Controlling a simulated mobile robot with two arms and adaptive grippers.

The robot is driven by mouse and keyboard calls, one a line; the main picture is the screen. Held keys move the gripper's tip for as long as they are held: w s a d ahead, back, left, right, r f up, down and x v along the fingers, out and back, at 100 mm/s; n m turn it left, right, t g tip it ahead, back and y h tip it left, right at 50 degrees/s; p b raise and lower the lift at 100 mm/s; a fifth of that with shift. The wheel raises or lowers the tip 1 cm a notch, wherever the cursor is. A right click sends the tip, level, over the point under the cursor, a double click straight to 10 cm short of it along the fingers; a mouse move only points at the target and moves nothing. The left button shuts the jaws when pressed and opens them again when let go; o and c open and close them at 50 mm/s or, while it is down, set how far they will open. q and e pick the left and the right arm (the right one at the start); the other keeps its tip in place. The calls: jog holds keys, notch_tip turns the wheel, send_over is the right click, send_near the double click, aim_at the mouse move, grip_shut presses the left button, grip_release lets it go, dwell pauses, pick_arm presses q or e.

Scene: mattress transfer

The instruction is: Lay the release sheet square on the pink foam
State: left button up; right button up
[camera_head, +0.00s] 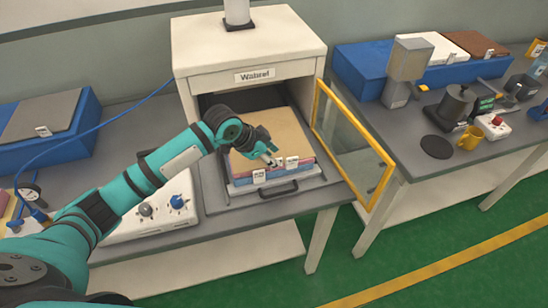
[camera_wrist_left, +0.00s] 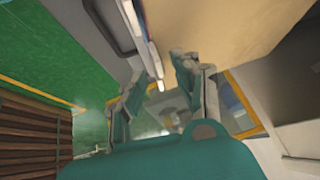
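A tan sheet (camera_head: 280,126) lies on top of a layered stack inside the open white cabinet. My left gripper (camera_head: 270,159) is over the front edge of the stack, near the white tags. In the left wrist view, its fingertips (camera_wrist_left: 160,75) stand apart beside the edge of the tan surface (camera_wrist_left: 205,30). It looks open, with nothing clearly held. My left wrist hides part of the sheet's left side. My right gripper is not in view.
The stack rests on a pulled-out tray (camera_head: 310,183) with a dark handle (camera_head: 279,188). The yellow-framed glass door (camera_head: 388,170) stands open at the right. A white control box (camera_head: 150,215) sits left on the grey bench. The right bench holds several instruments and a yellow mug (camera_head: 471,138).

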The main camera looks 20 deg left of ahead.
pick_arm(q)
jog(key=b+v, duration=0.1)
jog(key=v, duration=0.9)
jog(key=shift+s, duration=0.15)
jog(key=shift+r, duration=0.15)
